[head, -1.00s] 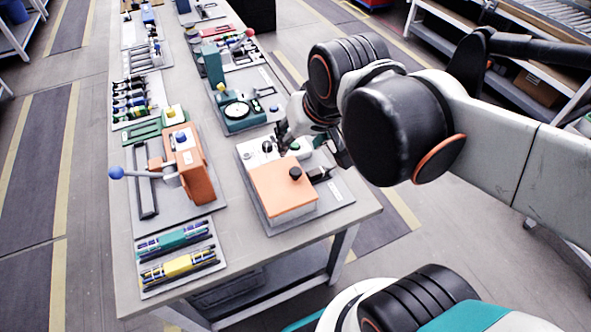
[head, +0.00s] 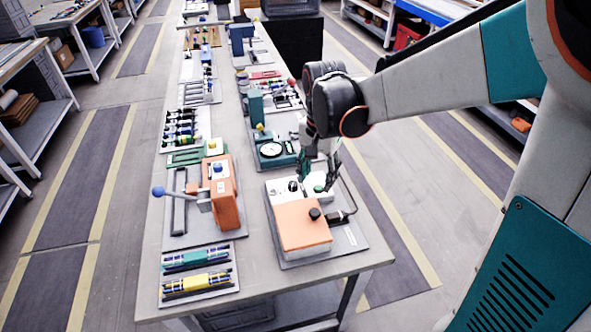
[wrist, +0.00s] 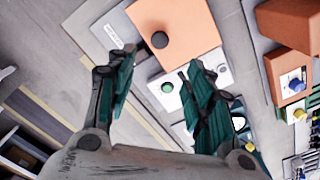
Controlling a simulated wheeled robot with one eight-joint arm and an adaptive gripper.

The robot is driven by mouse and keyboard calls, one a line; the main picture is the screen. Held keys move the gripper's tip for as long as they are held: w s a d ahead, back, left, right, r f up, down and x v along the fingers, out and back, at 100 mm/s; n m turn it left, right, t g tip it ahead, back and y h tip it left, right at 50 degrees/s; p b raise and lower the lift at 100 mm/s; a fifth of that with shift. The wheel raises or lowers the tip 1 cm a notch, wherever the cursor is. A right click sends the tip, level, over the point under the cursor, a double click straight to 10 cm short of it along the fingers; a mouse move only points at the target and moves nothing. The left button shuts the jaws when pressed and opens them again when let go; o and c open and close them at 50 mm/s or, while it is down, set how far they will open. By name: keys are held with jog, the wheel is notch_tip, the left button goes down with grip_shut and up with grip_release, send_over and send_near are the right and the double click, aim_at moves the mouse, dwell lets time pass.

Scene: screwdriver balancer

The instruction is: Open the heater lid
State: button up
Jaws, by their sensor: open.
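The heater is a box with an orange lid (head: 298,226) and a black knob (head: 314,214) on top. The lid looks shut, lying flat on the box. A pale panel (head: 284,186) with a dark knob and a green button adjoins its far side. My gripper (head: 318,175) points down above this panel, beyond the lid. In the wrist view the gripper (wrist: 160,75) is open and empty, with teal-padded fingers apart. The orange lid (wrist: 185,25) and black knob (wrist: 159,40) show ahead of the fingertips, and the green button (wrist: 167,88) shows between the fingers. No contact is visible.
Left of the heater stands an orange press (head: 222,190) with a blue-ended lever. A green gauge device (head: 270,150) is close behind my gripper. Teal and yellow parts (head: 195,270) lie on a front-left tray. The table's right edge is near the heater.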

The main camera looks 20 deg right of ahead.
aim_at(315, 212)
notch_tip(315, 212, down, 14)
jog(key=b, duration=0.5)
jog(key=shift+r, duration=0.15)
grip_shut()
